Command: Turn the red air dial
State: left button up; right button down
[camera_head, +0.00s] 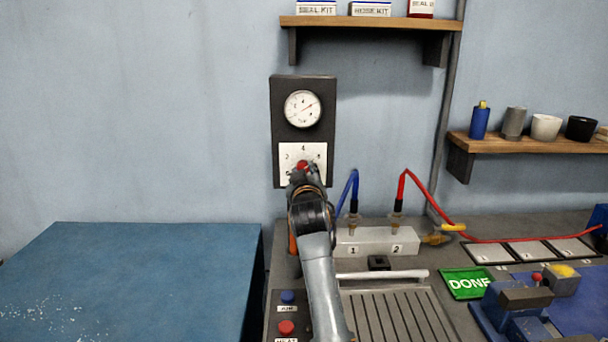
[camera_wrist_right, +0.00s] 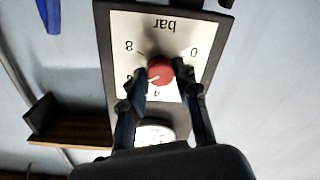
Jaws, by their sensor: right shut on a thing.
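The red air dial (camera_head: 302,166) sits on a white scale plate (camera_head: 290,153) at the bottom of a dark wall panel, under a round white gauge (camera_head: 302,108). In the right wrist view the red dial (camera_wrist_right: 160,70) shows a pale pointer line, and the plate (camera_wrist_right: 140,30) reads "bar" upside down. My right gripper (camera_head: 304,172) is at the dial. Its two fingers (camera_wrist_right: 162,78) are shut on the dial's sides in the wrist view. The gripper covers part of the plate in the head view. My left gripper is not in view.
A manifold block (camera_head: 375,241) with blue and red hoses stands right of my arm. A blue button (camera_head: 287,297) and a red button (camera_head: 286,328) lie left of my forearm. A green DONE plate (camera_head: 466,283) lies right. Shelves (camera_head: 372,22) hang above.

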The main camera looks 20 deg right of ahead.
jog(key=shift+f+m, duration=0.1)
jog(key=shift+m, duration=0.2)
jog(key=c, duration=1)
grip_release()
